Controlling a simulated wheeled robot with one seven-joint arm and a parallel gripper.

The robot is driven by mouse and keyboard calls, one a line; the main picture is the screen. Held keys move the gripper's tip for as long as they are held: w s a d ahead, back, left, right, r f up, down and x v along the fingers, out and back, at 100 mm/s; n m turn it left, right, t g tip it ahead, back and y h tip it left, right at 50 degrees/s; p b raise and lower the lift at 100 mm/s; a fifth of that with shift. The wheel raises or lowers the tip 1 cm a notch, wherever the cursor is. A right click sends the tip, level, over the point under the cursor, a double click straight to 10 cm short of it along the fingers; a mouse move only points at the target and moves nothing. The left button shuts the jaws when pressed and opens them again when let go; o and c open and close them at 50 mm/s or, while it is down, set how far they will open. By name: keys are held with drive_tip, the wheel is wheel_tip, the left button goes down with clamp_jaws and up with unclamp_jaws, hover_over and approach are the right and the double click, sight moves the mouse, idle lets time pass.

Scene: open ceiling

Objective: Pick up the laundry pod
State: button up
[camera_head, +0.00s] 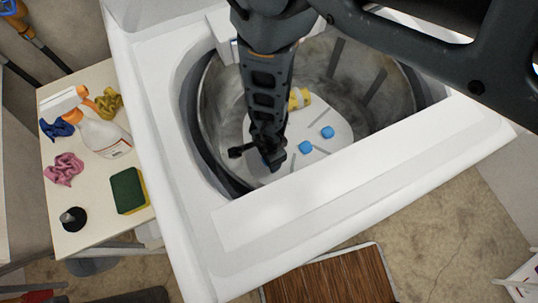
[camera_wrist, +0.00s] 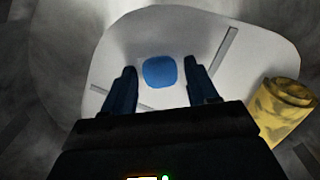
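Two blue laundry pods, one (camera_head: 305,147) nearer the gripper and one (camera_head: 327,132) farther right, lie on the pale floor of the washer drum in the head view. My gripper (camera_head: 258,158) reaches down inside the drum, left of both. In the wrist view, a blue pod (camera_wrist: 160,72) shows in the gap between the two dark fingers of my gripper (camera_wrist: 160,66). The fingers are apart, with visible space on both sides of the pod. I cannot tell how far above the pod they are. My arm hides part of the drum in the head view.
A yellow rolled cloth (camera_head: 299,98) lies in the drum; it also shows in the wrist view (camera_wrist: 283,108). The white washer rim (camera_head: 370,158) surrounds my arm. A side table (camera_head: 95,218) at left holds a spray bottle (camera_head: 103,135), cloths and a sponge (camera_head: 129,190).

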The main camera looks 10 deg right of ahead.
drive_tip(key=c, duration=0.8)
drive_tip(key=shift+r, duration=0.1)
drive_tip(key=shift+c, duration=0.2)
